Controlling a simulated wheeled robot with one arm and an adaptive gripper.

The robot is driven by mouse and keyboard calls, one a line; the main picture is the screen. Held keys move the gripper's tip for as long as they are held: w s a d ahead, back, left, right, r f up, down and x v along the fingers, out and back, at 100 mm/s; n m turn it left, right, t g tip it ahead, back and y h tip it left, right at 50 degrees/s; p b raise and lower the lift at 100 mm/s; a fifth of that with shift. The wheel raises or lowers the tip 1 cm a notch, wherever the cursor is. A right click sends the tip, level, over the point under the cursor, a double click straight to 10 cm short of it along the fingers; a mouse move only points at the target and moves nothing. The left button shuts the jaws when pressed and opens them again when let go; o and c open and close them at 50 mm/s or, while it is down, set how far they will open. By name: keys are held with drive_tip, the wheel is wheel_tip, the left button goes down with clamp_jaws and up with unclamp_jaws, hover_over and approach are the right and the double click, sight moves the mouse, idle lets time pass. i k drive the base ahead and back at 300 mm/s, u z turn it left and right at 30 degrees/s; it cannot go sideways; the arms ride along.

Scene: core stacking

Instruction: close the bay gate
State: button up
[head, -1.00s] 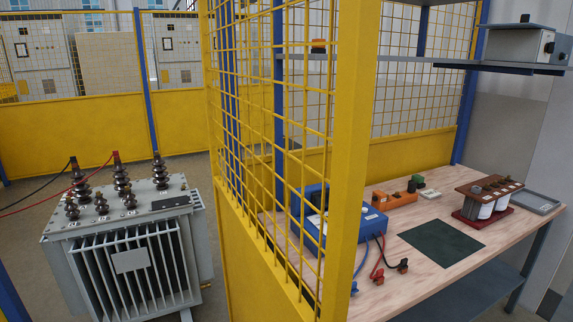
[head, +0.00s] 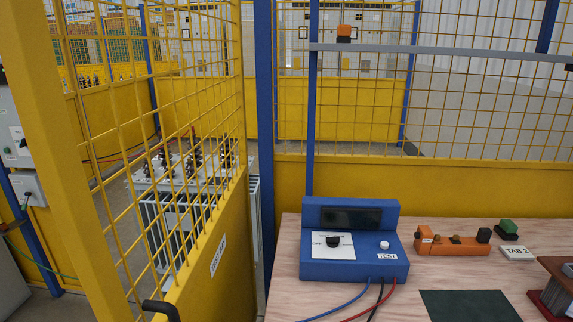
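The bay gate (head: 205,262) is a yellow frame with a wire mesh upper half and a solid yellow lower panel. In the head view it fills the left side, swung out toward me, with its far edge beside a blue post (head: 265,130). A white label is on its lower panel, and a black handle (head: 160,308) shows near its near edge at the bottom of the picture. The grey transformer (head: 180,205) stands behind the mesh, partly hidden. My gripper is not in view.
A wooden workbench (head: 285,290) stands right of the gate. It bears a blue test unit (head: 352,240) with leads, an orange block (head: 453,245), a white TAB 2 tag (head: 517,253) and a dark green mat (head: 468,306). Yellow fencing (head: 440,185) runs behind the bench.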

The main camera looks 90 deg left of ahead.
sight(216, 282)
drive_tip(key=i, duration=0.8)
drive_tip(key=u, duration=3.95)
drive_tip(key=i, duration=1)
drive_tip(key=z, duration=0.15)
drive_tip(key=k, duration=0.95)
drive_tip(key=u, duration=1.05)
drive_tip(key=i, duration=0.35)
drive_tip(key=u, duration=0.1)
